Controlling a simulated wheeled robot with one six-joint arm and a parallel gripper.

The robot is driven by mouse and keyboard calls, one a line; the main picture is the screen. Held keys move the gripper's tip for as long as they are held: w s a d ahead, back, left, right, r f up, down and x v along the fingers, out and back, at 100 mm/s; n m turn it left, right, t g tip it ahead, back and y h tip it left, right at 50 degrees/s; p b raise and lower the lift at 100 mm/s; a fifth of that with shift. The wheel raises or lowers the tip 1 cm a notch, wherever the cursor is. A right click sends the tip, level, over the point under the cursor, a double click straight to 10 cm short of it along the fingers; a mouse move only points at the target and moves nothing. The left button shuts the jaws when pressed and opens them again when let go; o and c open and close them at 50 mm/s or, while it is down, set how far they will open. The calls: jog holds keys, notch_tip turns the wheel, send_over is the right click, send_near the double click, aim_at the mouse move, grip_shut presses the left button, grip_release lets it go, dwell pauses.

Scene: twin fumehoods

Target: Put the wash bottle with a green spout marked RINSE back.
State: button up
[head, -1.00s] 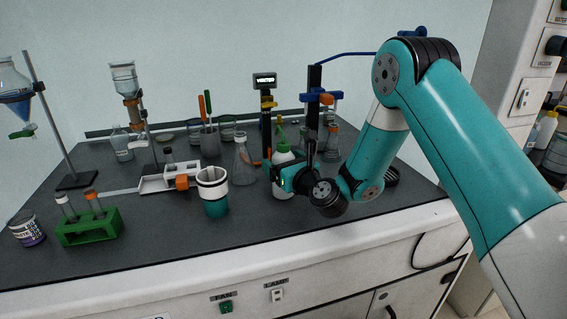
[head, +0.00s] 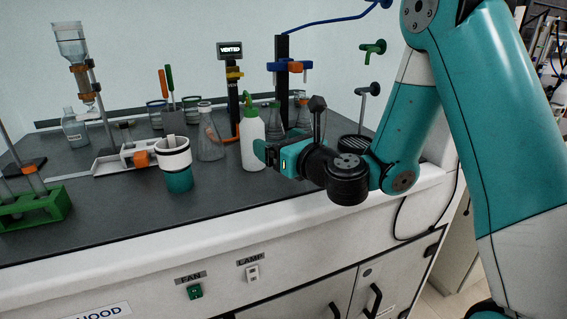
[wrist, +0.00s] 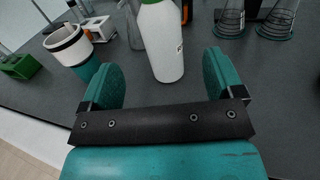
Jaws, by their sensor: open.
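The wash bottle (head: 252,143) is white with a green top and stands upright on the dark worktop in the head view. In the wrist view its white body (wrist: 163,45) stands just beyond the fingertips, and its top is cut off by the frame edge. No RINSE marking is readable. My gripper (head: 266,152) is at the bottle's right front side in the head view. In the wrist view my gripper (wrist: 160,75) is open, with its two teal fingers apart and nothing held between them.
A white and teal cup (head: 174,165) stands left of the bottle. A conical flask (head: 209,138) is behind it, left of the bottle. A green tube rack (head: 35,206) sits at the left. Posts with clamps (head: 282,80) rise behind. The worktop's front edge (head: 230,215) is clear.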

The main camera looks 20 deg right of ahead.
jog(key=shift+s+d+f, duration=0.1)
jog(key=shift+s+f, duration=0.05)
jog(key=shift+s, duration=0.3)
jog(key=s+a+r+n+g+y, duration=0.2)
jog(key=s+a+n+g+y, duration=0.9)
jog(key=n, duration=1.1)
jog(key=s+d+f+n+g+h, duration=0.1)
jog(key=s+f+n+g+h, duration=0.1)
jog(key=s+n+h, duration=0.3)
jog(key=s+d+f+n+g+h, duration=0.2)
jog(key=s+n+g+h, duration=0.2)
jog(key=s+n, duration=0.8)
jog(key=shift+d+n+h, duration=0.25)
jog(key=shift+n+h, duration=0.35)
jog(key=shift+h, duration=0.6)
jog(key=shift+r, duration=0.1)
